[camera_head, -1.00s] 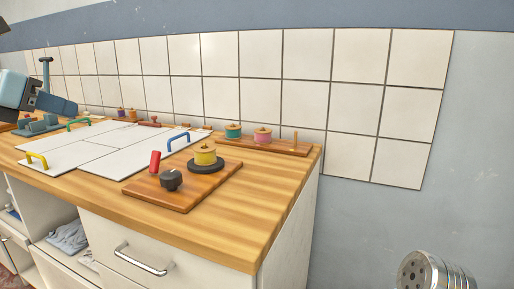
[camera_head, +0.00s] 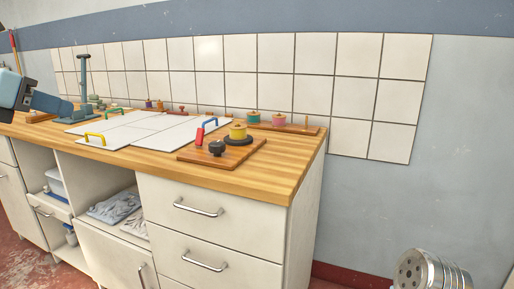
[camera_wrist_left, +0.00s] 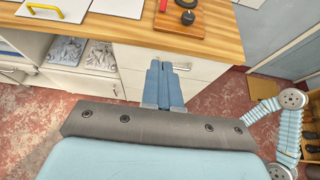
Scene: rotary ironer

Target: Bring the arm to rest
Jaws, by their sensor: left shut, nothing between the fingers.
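My left gripper (camera_head: 66,107) comes in at the left edge of the head view, over the left part of the wooden counter (camera_head: 262,178) as seen there. It is shut with nothing in it. In the left wrist view its blue-grey fingers (camera_wrist_left: 164,72) lie together in front of the cabinet drawers, with the counter's front edge beyond them. My right gripper is not in view.
White panels (camera_head: 130,131) with coloured handles lie on the counter. Red floor shows below.

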